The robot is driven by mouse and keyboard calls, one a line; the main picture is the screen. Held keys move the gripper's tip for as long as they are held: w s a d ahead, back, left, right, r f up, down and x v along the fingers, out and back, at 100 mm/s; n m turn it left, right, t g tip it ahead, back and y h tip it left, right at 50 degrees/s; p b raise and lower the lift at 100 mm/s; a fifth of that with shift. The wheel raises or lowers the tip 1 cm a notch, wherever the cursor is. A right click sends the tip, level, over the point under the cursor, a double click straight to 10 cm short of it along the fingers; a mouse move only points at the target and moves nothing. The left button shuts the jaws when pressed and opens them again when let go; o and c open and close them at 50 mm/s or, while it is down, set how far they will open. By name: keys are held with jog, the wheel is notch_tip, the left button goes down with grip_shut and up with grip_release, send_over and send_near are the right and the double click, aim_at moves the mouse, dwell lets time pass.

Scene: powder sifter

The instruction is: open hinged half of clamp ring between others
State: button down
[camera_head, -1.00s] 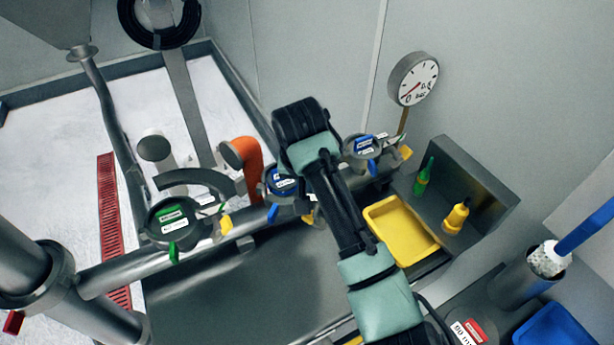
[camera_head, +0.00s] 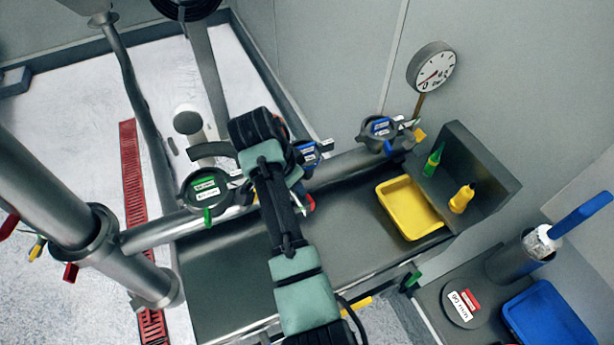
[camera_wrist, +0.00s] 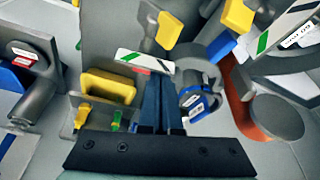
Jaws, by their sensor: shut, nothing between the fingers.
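The middle clamp ring (camera_head: 307,152) has a blue label and shows partly behind my arm in the head view; most of it is hidden. The green-labelled clamp ring (camera_head: 207,192) is to its left, with a grey arc standing up behind it. A blue-labelled clamp ring (camera_head: 380,130) is to its right. My gripper (camera_wrist: 160,95) is shut and empty in the wrist view; my arm hides it in the head view. A ring with a blue label (camera_wrist: 192,98) lies just right of the fingers there, apart or touching I cannot tell.
A yellow tray (camera_head: 388,190) and green and yellow bottles stand right of the pipe. An orange elbow with a grey cap (camera_wrist: 275,118) is at right in the wrist view. A gauge (camera_head: 432,67) stands behind. The dark bench (camera_head: 215,270) is bare in front.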

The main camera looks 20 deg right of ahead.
jog(key=shift+a, duration=0.9)
jog(key=shift+w, duration=0.1)
